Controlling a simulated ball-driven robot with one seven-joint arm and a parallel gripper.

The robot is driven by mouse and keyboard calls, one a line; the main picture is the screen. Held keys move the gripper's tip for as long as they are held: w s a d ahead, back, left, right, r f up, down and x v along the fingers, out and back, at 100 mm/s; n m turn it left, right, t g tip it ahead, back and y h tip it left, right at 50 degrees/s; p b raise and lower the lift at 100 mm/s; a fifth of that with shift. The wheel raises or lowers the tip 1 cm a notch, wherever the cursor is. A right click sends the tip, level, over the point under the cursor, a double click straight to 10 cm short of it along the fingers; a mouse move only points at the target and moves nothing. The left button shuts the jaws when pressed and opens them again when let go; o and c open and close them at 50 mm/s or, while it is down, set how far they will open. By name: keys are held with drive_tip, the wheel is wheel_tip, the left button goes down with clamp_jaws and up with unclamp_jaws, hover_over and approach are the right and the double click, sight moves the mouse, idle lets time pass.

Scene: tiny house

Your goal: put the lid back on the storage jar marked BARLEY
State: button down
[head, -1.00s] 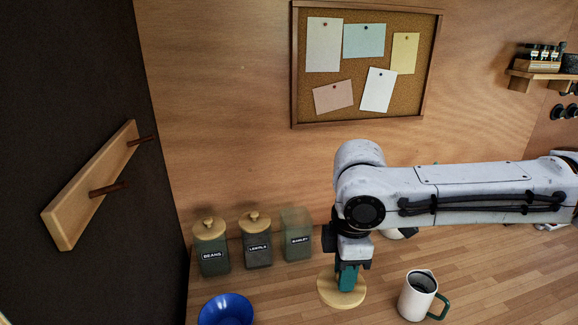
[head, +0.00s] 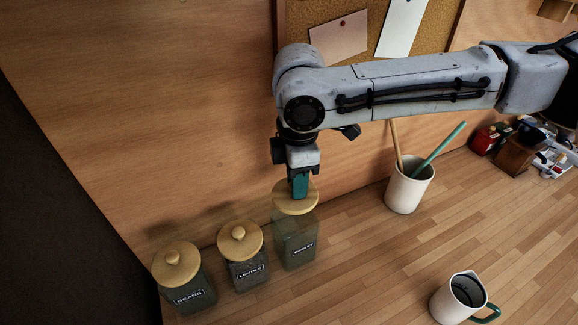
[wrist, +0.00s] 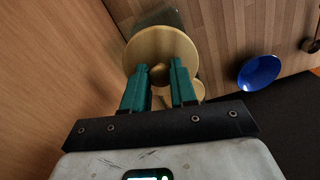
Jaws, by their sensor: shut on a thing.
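The BARLEY jar (head: 297,246), a square greenish glass jar, stands upright at the right end of the row of jars. My gripper (head: 299,192) points down over it, shut on the knob of a round pale wooden lid (head: 283,203). The lid looks level and overlaps the jar's mouth in the head view; I cannot tell whether it touches the rim. In the wrist view, the teal fingers (wrist: 160,70) are on either side of the knob, and the lid (wrist: 160,45) hides most of the jar beneath.
The LENTILS jar (head: 247,271) and BEANS jar (head: 192,296) stand to the left with lids on. A white crock of utensils (head: 407,190) stands right; a white mug (head: 455,301) is at front right. The wrist view shows a blue bowl (wrist: 260,72). Counter between is clear.

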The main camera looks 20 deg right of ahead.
sight(297, 203)
drive_tip(key=shift+s+f+b, duration=0.1)
drive_tip(key=shift+f+b, duration=2.15)
drive_tip(key=shift+f, duration=0.1)
drive_tip(key=shift+f+b, duration=0.3)
drive_tip(key=shift+f, duration=0.5)
drive_tip(key=shift+r+p, duration=0.1)
drive_tip(key=shift+p, duration=0.55)
drive_tip(key=shift+f+p, duration=0.25)
drive_tip(key=shift+p, duration=0.25)
idle(0.6)
drive_tip(key=shift+c, duration=1.7)
unclamp_jaws()
drive_tip(key=shift+r+p, duration=2.15)
drive_tip(key=shift+r, duration=1.35)
